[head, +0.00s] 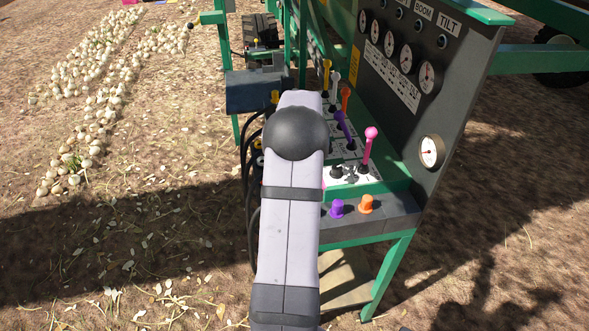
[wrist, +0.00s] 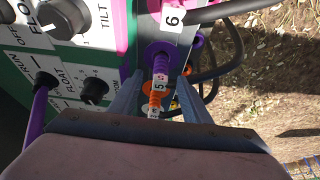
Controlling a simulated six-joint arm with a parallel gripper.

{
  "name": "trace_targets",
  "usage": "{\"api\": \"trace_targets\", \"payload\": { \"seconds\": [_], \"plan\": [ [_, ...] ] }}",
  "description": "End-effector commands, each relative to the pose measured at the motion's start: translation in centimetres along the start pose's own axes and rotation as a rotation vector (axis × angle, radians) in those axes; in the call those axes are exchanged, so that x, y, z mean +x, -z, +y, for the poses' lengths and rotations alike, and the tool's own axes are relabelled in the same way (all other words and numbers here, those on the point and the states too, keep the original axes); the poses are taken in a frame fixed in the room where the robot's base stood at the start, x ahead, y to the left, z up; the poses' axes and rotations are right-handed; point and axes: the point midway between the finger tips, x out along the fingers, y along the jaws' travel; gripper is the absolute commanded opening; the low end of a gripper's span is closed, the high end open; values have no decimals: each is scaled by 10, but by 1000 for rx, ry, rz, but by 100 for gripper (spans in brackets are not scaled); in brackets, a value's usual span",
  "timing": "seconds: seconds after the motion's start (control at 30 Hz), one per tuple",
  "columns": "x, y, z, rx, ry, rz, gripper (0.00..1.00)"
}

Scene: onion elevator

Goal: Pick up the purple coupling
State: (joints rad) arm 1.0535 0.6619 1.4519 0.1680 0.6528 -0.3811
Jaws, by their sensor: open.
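A purple coupling (wrist: 158,52) is in the wrist view, seen nearly end-on on the side of the control stand, with a tag reading 5 just below it. My gripper (wrist: 158,82) is open. Its two grey fingers stand to the left and right of the tag, with the coupling just past the tips; I cannot tell whether they touch. An orange coupling or ring (wrist: 155,99) shows between the fingers, nearer to me. In the head view my own arm hides the gripper and this coupling.
Dark hoses (wrist: 233,50) loop close on the right in the wrist view. A purple-handled lever (wrist: 38,92) and a black knob (wrist: 93,91) are on the left. In the head view, a purple cap (head: 337,208) and an orange cap (head: 366,204) sit on the panel's front ledge.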

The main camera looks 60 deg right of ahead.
Motion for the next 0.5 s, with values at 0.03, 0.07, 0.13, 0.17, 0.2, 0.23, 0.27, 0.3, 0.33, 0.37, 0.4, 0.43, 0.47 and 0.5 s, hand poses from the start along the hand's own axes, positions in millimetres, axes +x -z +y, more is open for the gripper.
{"api": "trace_targets", "payload": {
  "seconds": [0.03, 0.07, 0.13, 0.17, 0.2, 0.23, 0.27, 0.3, 0.33, 0.37, 0.4, 0.43, 0.47, 0.5],
  "plan": [
    [1, 0, 0, 0, 0, -1, 44],
    [2, 0, 0, 0, 1, -2, 44],
    [7, 0, -1, 0, 1, -3, 44],
    [9, -1, -1, 0, 1, -4, 44],
    [13, 0, -1, 0, 1, -4, 44],
    [15, 0, -1, -1, 1, -3, 44],
    [17, -1, -1, -1, 1, -3, 44],
    [19, -1, -1, -1, 1, -3, 44],
    [20, -1, -1, -1, 1, -3, 44],
    [20, -1, -1, -1, 1, -3, 44],
    [20, -1, -1, -1, 1, -2, 44],
    [20, -1, -1, -1, 0, -2, 44],
    [21, -1, -1, -1, 1, -2, 44],
    [22, -1, -1, -1, 1, -3, 44]
  ]
}}
